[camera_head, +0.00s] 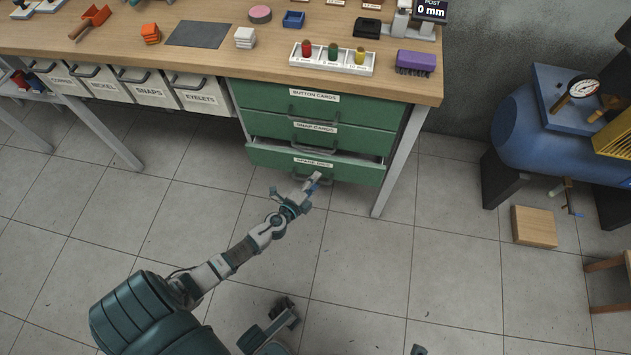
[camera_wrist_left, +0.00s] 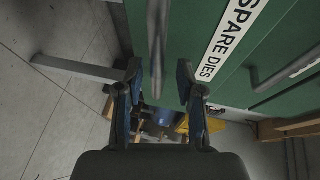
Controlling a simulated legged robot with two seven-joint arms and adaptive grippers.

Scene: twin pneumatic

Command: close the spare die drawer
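The spare die drawer (camera_head: 352,170) is the lowest green drawer under the bench, pulled partly out, with a dark gap above its front. Its label (camera_wrist_left: 229,38) reads "SPARE DIES" in the left wrist view. Its grey bar handle (camera_wrist_left: 157,45) shows ahead of my left gripper. My left gripper (camera_head: 316,181) is in front of the drawer front, close to the handle.
The button cards drawer (camera_head: 370,108) above looks shut. The bench top (camera_head: 275,75) carries a bobbin tray (camera_head: 342,66) and a purple brush (camera_head: 416,62). A bench leg (camera_head: 398,160) stands right of the drawers. A wooden block (camera_head: 534,226) and blue tank (camera_head: 525,135) are farther right. Floor before the drawer is clear.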

